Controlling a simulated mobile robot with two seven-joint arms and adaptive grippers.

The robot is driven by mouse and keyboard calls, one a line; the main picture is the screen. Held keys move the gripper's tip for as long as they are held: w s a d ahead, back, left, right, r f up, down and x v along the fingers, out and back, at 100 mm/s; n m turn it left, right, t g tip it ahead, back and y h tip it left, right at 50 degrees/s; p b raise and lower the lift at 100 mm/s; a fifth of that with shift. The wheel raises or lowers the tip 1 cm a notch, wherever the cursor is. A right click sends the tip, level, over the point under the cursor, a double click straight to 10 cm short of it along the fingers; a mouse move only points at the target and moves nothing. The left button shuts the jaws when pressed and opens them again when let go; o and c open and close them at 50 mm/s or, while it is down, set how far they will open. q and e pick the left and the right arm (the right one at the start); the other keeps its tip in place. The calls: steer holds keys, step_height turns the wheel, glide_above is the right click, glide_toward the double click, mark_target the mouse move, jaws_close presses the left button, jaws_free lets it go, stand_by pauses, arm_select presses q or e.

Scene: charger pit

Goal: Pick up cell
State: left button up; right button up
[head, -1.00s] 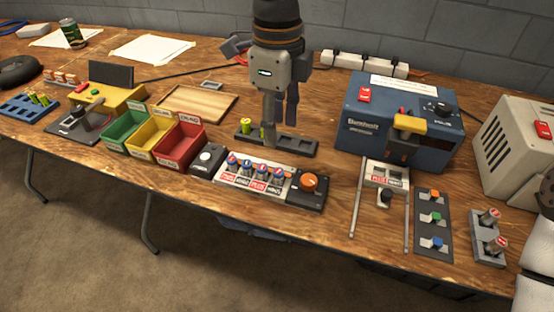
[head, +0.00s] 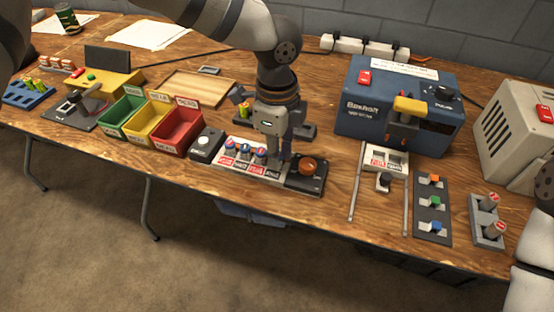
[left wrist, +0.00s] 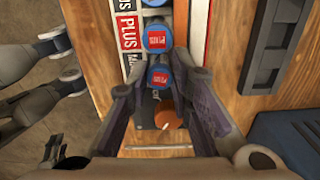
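The cells are blue with red-marked tops and stand in a row in the charger strip (head: 240,169), which has red and white labels. Several show left of my left gripper, such as one cell (head: 245,151). My left gripper (head: 276,155) points down over the right end of the row, beside the orange knob. In the left wrist view its fingers (left wrist: 162,88) are spread, with the end cell (left wrist: 159,76) showing between them. I cannot tell whether they touch it. My right gripper is not in view.
The orange knob (head: 307,165) sits just right of the row. Green, yellow and red bins (head: 178,133) stand to the left. A dark tray (head: 304,130) lies behind my gripper, and a blue machine (head: 362,115) stands behind right. The table's front edge is close.

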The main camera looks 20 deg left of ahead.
arm_select(q)
jaws_close()
